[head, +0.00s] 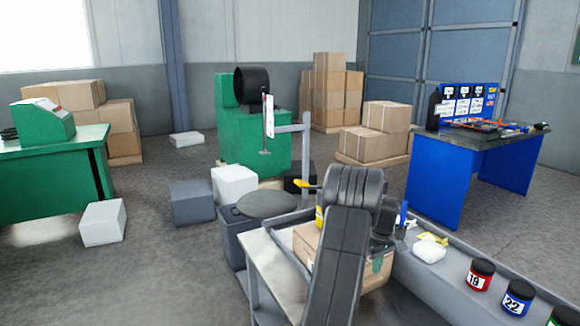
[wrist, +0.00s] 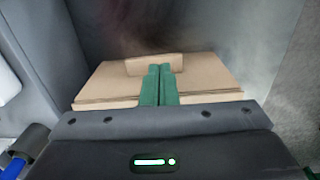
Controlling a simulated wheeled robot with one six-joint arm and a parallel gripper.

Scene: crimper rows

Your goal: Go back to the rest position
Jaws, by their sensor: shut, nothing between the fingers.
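My gripper (wrist: 159,86) shows in the wrist view with its two green fingers pressed together and nothing between them. It points down over a closed cardboard box (wrist: 108,86), whose flap edges show around the fingers. In the head view my dark grey arm fills the lower middle and hides much of the box (head: 305,244). A green fingertip of my gripper (head: 377,264) shows just right of the arm, in front of the box. I cannot tell whether the fingers touch the box.
A blue workbench (head: 470,170) stands at the right, a green machine (head: 250,140) behind.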

